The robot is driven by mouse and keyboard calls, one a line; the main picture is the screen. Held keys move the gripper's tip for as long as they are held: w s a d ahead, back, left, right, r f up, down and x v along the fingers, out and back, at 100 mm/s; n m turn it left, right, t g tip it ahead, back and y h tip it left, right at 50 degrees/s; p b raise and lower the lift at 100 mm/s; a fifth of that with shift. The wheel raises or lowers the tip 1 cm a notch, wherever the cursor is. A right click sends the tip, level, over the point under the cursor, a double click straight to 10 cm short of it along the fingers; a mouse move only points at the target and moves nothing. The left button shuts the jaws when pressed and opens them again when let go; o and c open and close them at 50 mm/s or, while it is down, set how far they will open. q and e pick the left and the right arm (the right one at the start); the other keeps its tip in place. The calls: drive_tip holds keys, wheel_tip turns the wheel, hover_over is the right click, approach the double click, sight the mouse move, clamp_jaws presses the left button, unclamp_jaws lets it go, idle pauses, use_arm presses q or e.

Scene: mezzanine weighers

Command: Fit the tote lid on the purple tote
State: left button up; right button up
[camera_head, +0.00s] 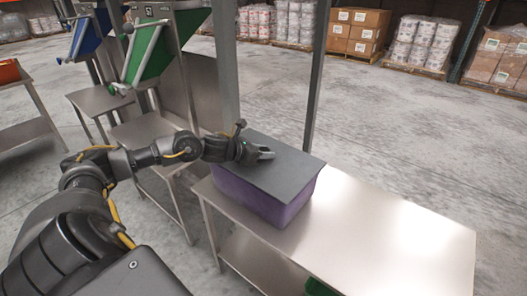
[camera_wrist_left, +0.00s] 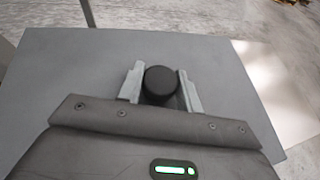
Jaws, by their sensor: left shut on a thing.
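The purple tote (camera_head: 254,198) stands upright on the steel table. The grey tote lid (camera_head: 285,169) lies flat over the top of the tote, and its edges look close to the tote's rim. Whether it is fully seated I cannot tell. My left gripper (camera_head: 265,153) is over the lid's middle. In the left wrist view the gripper (camera_wrist_left: 160,88) is shut on the lid's round black knob (camera_wrist_left: 160,80), with a finger on each side. The lid (camera_wrist_left: 60,80) fills most of that view. My right gripper is not in view.
The steel table (camera_head: 390,230) is bare to the right of the tote. A grey post (camera_head: 315,75) rises just behind the tote. Green (camera_head: 150,45) and blue (camera_head: 90,35) tilted hoppers stand at the upper left. Pallets of boxes (camera_head: 357,30) are far back.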

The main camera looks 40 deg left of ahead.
use_arm(q)
drive_tip(key=shift+f, duration=0.1)
drive_tip(key=o, duration=1.1)
drive_tip(key=shift+o, duration=0.4)
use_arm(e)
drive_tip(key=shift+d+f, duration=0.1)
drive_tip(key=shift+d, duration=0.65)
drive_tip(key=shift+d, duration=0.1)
use_arm(q)
wheel_tip(320, 180, up, 3)
drive_tip(key=b, duration=0.2)
hover_over(240, 169)
drive_tip(key=w, duration=0.3)
drive_tip(key=shift+d, duration=0.3)
drive_tip(key=v, duration=0.3)
drive_tip(key=shift+s+b, duration=0.3)
drive_tip(key=shift+s+a+r, duration=0.1)
drive_tip(key=shift+s+r, duration=0.45)
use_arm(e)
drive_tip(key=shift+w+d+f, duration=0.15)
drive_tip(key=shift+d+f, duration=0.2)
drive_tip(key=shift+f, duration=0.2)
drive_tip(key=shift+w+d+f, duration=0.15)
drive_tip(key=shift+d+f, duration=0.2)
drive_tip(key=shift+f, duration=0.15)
